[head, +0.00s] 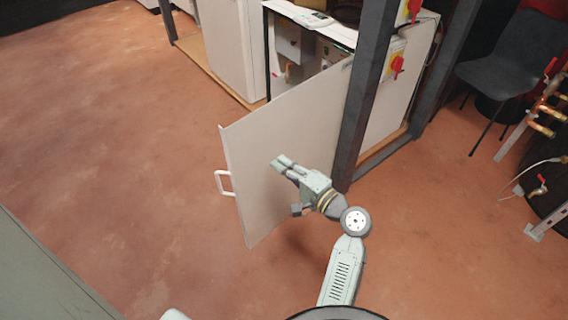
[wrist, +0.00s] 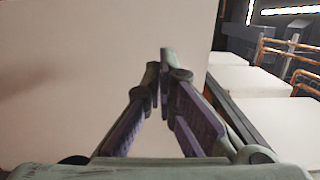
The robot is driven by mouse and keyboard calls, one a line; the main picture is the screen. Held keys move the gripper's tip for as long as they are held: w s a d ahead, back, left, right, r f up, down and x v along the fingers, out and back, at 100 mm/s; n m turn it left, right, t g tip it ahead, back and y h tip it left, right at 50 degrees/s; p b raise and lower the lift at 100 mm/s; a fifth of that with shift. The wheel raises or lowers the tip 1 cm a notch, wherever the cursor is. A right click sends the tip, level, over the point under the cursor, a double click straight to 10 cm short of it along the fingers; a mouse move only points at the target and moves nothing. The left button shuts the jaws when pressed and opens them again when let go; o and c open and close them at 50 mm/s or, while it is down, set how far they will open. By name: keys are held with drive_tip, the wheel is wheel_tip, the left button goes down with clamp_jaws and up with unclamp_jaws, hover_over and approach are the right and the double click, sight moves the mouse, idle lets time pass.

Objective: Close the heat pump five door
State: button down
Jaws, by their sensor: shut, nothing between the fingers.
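The heat pump door (head: 270,150) is a large white panel, swung wide open from the white heat pump cabinet (head: 400,105). A white handle (head: 224,183) sticks out from its free left edge. The open cabinet front shows pipes and parts inside. My gripper (head: 278,163) is shut and empty, in front of the door's near face, right of the handle edge. In the wrist view the pale door (wrist: 80,70) fills the left and middle behind my fingers (wrist: 163,75). I cannot tell whether the fingertips touch the door.
A dark metal post (head: 362,95) stands close to the right of the door. Another white cabinet (head: 228,45) is behind it. A dark chair (head: 512,55) and copper pipes (head: 545,115) are at the right. The reddish floor at left is clear.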

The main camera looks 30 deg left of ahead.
sight(249, 140)
drive_tip(key=p+x, duration=0.2)
drive_tip(key=x, duration=0.8)
drive_tip(key=shift+a+p, duration=0.35)
drive_tip(key=shift+p, duration=0.05)
